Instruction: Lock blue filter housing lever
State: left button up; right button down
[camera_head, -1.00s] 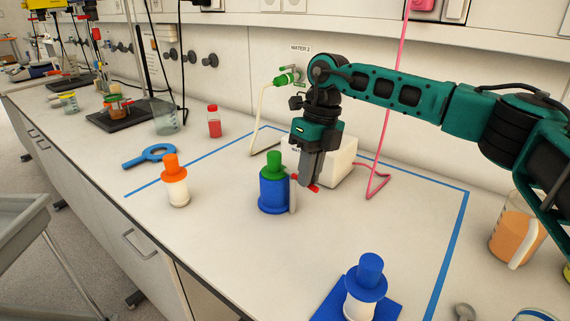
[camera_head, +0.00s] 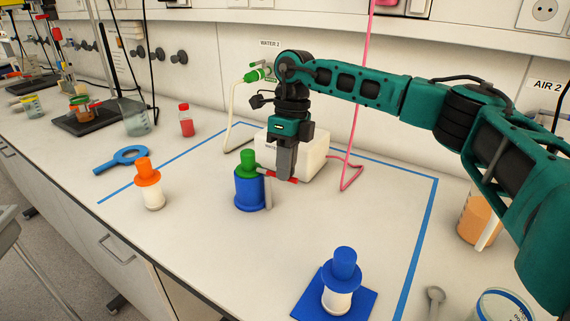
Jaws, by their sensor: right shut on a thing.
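The blue filter housing (camera_head: 249,191), a blue cylinder with a green top (camera_head: 248,163), stands upright on the bench inside the blue tape outline. A thin grey rod stands at its right side. A red lever (camera_head: 282,180) sticks out to the right from near the housing's upper right side. My right gripper (camera_head: 286,176) reaches down from above, just right of the housing, and is shut on the red lever. Its fingertips partly hide the lever. My left gripper is not in view.
A white box (camera_head: 312,152) stands close behind my right gripper, with a pink hose (camera_head: 352,178) beside it. An orange-topped bottle (camera_head: 150,185) stands left, near a blue ring wrench (camera_head: 125,158). A blue-topped bottle (camera_head: 339,285) stands on a blue plate in front. The bench between them is clear.

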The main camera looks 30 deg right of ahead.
jog(key=c, duration=1.2)
grip_release()
jog(key=shift+o, duration=0.2)
notch_tip(320, 180, up, 13)
jog(key=w+d, duration=0.1)
jog(key=d, duration=0.1)
jog(key=shift+w+f, duration=0.15)
jog(key=shift+w, duration=0.05)
